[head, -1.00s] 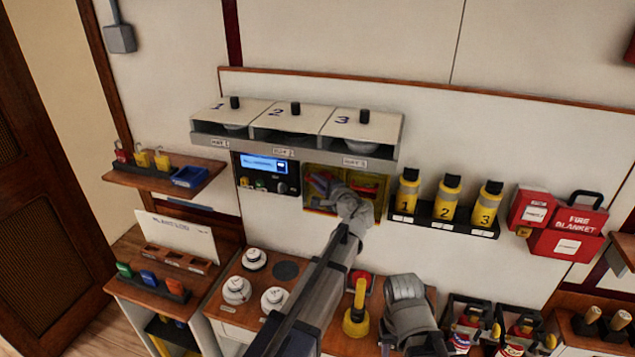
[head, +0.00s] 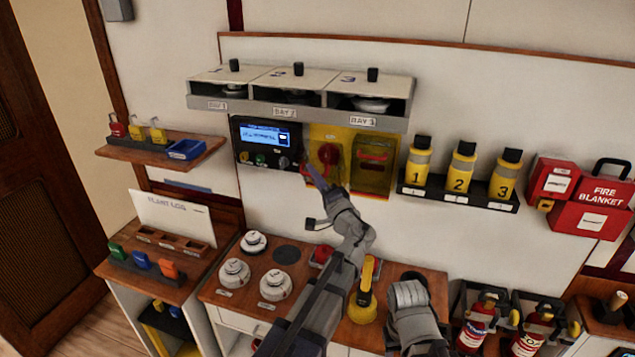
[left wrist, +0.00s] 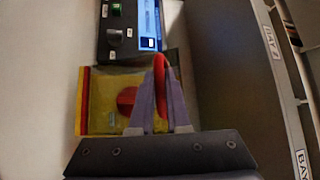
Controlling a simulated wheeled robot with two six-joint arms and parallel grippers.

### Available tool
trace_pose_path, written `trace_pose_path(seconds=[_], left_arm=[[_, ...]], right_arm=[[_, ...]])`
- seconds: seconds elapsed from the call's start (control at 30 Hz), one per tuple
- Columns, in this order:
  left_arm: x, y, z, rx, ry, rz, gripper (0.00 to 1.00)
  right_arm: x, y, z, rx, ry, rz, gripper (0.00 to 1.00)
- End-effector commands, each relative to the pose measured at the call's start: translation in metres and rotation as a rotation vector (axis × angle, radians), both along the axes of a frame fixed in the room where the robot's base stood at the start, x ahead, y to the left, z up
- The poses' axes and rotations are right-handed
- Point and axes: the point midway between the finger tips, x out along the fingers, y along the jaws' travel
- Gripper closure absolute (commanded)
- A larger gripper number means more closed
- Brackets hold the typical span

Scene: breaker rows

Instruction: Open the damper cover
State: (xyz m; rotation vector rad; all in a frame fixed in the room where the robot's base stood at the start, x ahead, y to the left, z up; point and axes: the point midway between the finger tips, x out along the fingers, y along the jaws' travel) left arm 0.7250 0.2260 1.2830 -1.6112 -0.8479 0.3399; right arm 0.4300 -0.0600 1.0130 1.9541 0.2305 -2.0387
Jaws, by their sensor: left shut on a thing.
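A yellow-edged panel (head: 330,132) on the wall has two sections side by side. The left section shows a round red knob (head: 328,153); the right section has a see-through amber cover (head: 372,178) over a red part. No label names the damper cover legibly. My left gripper (head: 314,172) is at the lower left of the left section. In the left wrist view my left gripper (left wrist: 160,75) is shut on a red handle (left wrist: 160,64), in front of the yellow panel and red disc (left wrist: 127,99). My right arm shows at bottom centre, but its fingers do not.
A control box (head: 266,143) with a lit screen sits left of the panel. The bay shelf (head: 300,109) juts out above it. Yellow bottles (head: 460,165) stand on a rack to the right. White round detectors (head: 275,284) and a yellow tool (head: 364,300) are on the counter below.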

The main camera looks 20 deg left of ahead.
Motion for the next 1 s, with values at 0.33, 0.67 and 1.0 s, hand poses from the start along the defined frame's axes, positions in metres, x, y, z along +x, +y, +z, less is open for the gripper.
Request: trace_pose_path(seconds=[0.33,0.67,1.0], left_arm=[[-0.027,0.001,-0.054,-0.009,-0.331,0.000,1.00],[-0.041,0.001,-0.092,-0.020,-0.575,-0.003,1.00],[-0.040,0.001,-0.130,-0.020,-0.570,-0.003,1.00]], right_arm=[[0.000,0.000,-0.099,0.000,0.000,-0.002,0.50],[0.000,0.000,-0.164,0.000,0.000,-0.002,0.50],[0.000,0.000,-0.201,0.000,0.000,-0.002,0.50]])
